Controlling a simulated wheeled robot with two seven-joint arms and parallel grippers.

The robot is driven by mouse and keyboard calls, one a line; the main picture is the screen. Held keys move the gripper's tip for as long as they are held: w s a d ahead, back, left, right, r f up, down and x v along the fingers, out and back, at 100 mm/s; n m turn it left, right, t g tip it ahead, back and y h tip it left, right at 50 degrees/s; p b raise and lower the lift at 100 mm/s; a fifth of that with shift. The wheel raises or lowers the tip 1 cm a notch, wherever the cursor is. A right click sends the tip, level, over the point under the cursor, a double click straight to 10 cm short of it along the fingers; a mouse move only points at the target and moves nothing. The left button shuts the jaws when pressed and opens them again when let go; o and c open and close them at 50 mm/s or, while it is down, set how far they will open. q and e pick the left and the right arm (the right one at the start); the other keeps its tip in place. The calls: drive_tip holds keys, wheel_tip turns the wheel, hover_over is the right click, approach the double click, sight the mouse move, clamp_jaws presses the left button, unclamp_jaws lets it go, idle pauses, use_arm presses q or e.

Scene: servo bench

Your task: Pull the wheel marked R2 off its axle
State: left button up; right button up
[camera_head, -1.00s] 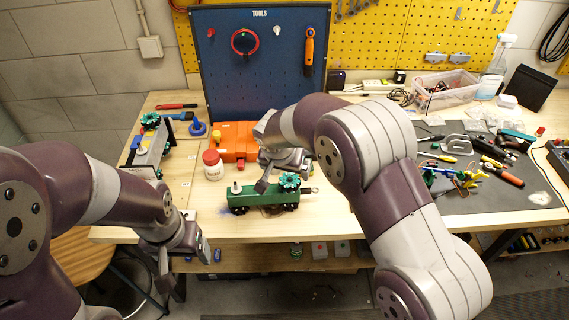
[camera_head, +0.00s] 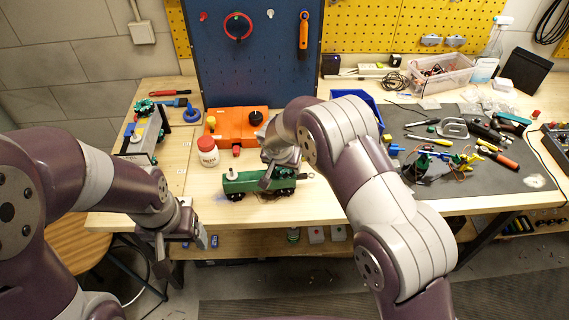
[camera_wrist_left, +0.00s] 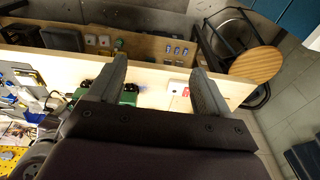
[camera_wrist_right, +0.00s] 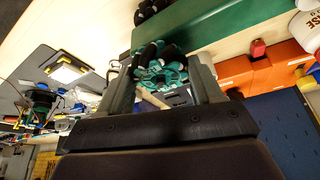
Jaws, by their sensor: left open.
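A green vehicle (camera_head: 238,186) with small dark wheels stands near the bench's front edge. My right gripper (camera_head: 268,178) reaches over its right half. In the right wrist view a teal toothed wheel (camera_wrist_right: 160,75) lies between my right gripper's (camera_wrist_right: 162,70) fingers, beside the green body (camera_wrist_right: 225,22). Whether the fingers press on it is unclear. No R2 mark is readable. My left gripper (camera_head: 200,238) is open and empty at the front edge, left of the vehicle; its parted fingers show in the left wrist view (camera_wrist_left: 158,85).
A grey vehicle (camera_head: 150,135) with a teal wheel on top stands at the left. A white jar (camera_head: 208,155) and an orange block (camera_head: 238,128) stand behind the green vehicle. A blue bin (camera_head: 372,105) and tools on a dark mat (camera_head: 470,175) lie to the right.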

use_arm(q)
drive_tip(key=shift+w, duration=0.2)
drive_tip(key=shift+c, duration=0.4)
use_arm(e)
drive_tip(key=shift+r, duration=0.1)
use_arm(q)
drive_tip(key=m+g+h, duration=0.1)
drive_tip(key=m+h, duration=0.3)
drive_tip(key=m, duration=1.3)
approach(256, 175)
drive_tip(key=shift+s+a+f, duration=0.15)
drive_tip(key=shift+a+f, duration=0.05)
drive_tip(key=shift+f, duration=0.3)
use_arm(e)
drive_tip(key=shift+w, duration=0.1)
use_arm(q)
drive_tip(key=shift+h, duration=0.3)
drive_tip(key=x, duration=1)
drive_tip(key=shift+d+f, duration=0.25)
drive_tip(key=shift+f, duration=0.1)
drive_tip(key=shift+d+f, duration=0.25)
drive_tip(key=shift+f, duration=0.4)
drive_tip(key=shift+c, duration=0.3)
